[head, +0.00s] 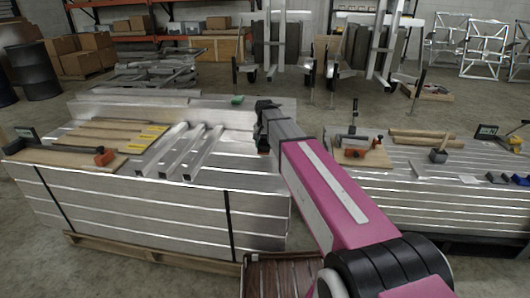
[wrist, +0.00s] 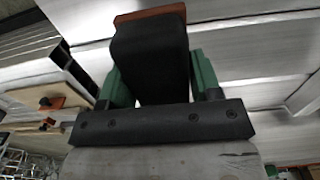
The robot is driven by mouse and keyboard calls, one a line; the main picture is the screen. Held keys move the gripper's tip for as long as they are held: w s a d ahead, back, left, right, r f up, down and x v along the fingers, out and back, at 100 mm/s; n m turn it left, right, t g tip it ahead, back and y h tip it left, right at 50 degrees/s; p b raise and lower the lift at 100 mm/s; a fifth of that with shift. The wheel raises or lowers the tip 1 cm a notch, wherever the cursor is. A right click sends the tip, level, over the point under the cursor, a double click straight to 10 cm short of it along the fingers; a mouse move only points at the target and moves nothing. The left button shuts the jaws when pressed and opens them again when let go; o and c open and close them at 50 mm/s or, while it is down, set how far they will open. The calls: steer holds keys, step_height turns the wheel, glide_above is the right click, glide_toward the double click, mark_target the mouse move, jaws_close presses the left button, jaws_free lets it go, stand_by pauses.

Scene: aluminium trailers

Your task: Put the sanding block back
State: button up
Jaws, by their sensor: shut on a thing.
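My gripper (wrist: 150,88) shows in the wrist view with its two green fingers closed on either side of a black block (wrist: 149,50) with a reddish-brown face, which looks like the sanding block. The block sticks out beyond the fingers, clear of the surfaces behind it. In the head view my gripper (head: 264,106) is at the far end of my pink arm, above the right rear part of the left aluminium stack (head: 150,205).
The left stack carries wooden boards (head: 103,133), aluminium tubes (head: 205,152) and an orange-ended clamp (head: 105,157). A small green item (head: 236,100) lies on its raised back part. The right stack (head: 420,205) holds tools, boards and a hammer (head: 441,152). Bare slats lie right of the tubes.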

mark_target(265, 157)
steer(key=shift+d+f, duration=0.1)
steer(key=shift+f, duration=2)
steer(key=shift+f, duration=0.15)
steer(key=o, duration=0.9)
step_height(265, 157, up, 12)
steer(key=shift+r, duration=0.2)
